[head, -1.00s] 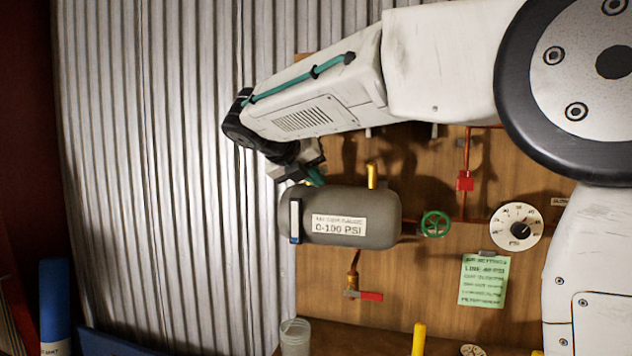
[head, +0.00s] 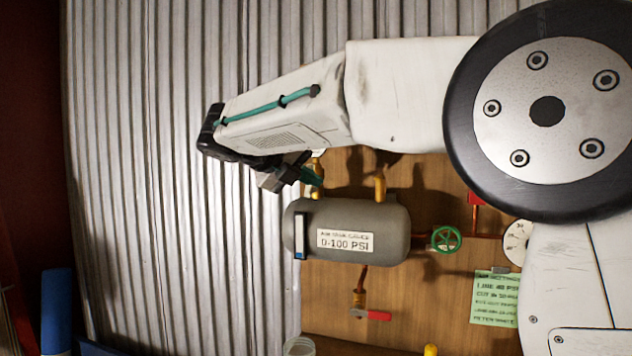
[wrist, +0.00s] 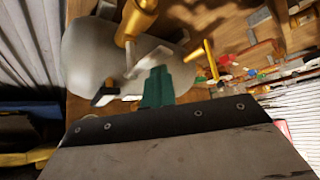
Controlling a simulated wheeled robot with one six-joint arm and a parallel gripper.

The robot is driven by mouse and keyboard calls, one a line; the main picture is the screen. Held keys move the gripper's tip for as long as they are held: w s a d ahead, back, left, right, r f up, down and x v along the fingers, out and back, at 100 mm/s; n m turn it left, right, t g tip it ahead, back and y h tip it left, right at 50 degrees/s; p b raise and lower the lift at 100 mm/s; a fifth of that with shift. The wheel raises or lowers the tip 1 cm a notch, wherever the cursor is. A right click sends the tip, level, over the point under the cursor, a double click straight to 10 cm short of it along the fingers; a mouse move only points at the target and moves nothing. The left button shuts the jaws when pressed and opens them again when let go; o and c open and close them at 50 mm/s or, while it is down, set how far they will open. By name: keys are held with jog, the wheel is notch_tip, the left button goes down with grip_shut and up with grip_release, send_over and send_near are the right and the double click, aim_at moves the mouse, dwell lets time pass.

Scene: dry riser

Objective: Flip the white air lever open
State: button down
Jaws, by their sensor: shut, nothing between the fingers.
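The white air lever (wrist: 148,62) shows in the wrist view on a brass fitting (wrist: 135,22), over the grey tank (wrist: 84,55). In the head view the fitting (head: 317,170) stands on the upper left of the tank (head: 385,232), and the lever is mostly hidden, with a small white bit by the fitting's top. My gripper (head: 314,178) is shut and empty, its teal fingertips beside this fitting, above the tank. In the wrist view the fingertips (wrist: 158,86) are close to the lever's near side; I cannot tell whether they touch.
A second brass post (head: 380,183) stands on the tank's right end. A green handwheel (head: 446,239) is to the right, and a red-handled valve (head: 372,315) hangs below. A dial (head: 516,243) is partly behind my arm. Corrugated metal (head: 150,200) fills the left.

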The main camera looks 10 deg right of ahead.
jog(key=shift+w+a+r, duration=0.1)
jog(key=shift+w+a, duration=0.15)
jog(key=shift+a, duration=0.1)
dwell(0.3)
jog(key=shift+a, duration=0.15)
